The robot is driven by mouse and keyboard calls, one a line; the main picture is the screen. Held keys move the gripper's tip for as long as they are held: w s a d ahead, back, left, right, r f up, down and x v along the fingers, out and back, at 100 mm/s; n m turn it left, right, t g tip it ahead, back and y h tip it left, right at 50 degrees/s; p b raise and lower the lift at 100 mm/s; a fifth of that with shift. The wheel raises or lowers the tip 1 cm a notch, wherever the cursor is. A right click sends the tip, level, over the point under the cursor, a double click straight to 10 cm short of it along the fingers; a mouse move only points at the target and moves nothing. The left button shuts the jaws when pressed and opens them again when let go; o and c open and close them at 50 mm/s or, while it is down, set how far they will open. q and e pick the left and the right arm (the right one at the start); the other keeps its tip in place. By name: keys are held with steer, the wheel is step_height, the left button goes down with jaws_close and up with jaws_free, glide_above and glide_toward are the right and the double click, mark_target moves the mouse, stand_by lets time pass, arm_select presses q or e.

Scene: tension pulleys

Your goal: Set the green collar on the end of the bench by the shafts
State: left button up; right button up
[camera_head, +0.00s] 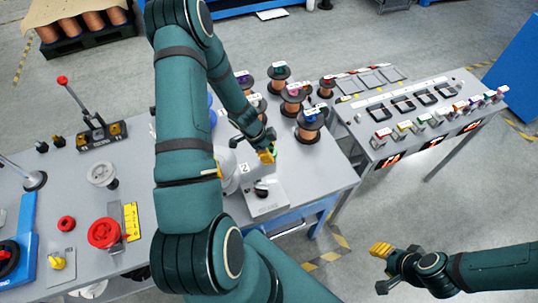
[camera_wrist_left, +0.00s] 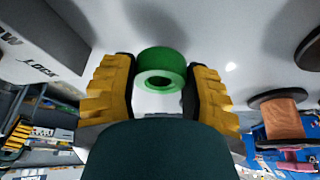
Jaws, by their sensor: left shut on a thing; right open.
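The green collar (camera_wrist_left: 161,70) is a short ring with a central hole, between the yellow fingers of my left gripper (camera_wrist_left: 160,92) in the left wrist view. The gripper is shut on it. In the head view my left gripper (camera_head: 267,154) is over the right part of the bench (camera_head: 328,182), and only a sliver of green shows beside its fingers. I cannot tell whether the collar touches the bench top. My right gripper (camera_head: 381,250) is open and empty, over the floor at the lower right. I cannot clearly make out the shafts; my left arm hides the bench's middle.
A grey lock box (camera_head: 266,196) with a black knob stands just in front of my left gripper. Several copper-wound spools (camera_head: 310,124) stand behind and to its right. A second table (camera_head: 430,110) with trays and coloured pieces is at the right. Levers and red knobs (camera_head: 104,233) occupy the left.

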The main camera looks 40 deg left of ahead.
arm_select(q)
steer(key=shift+f, duration=0.95)
steer(key=shift+f, duration=0.1)
steer(key=o, duration=1.1)
steer(key=shift+f, duration=0.1)
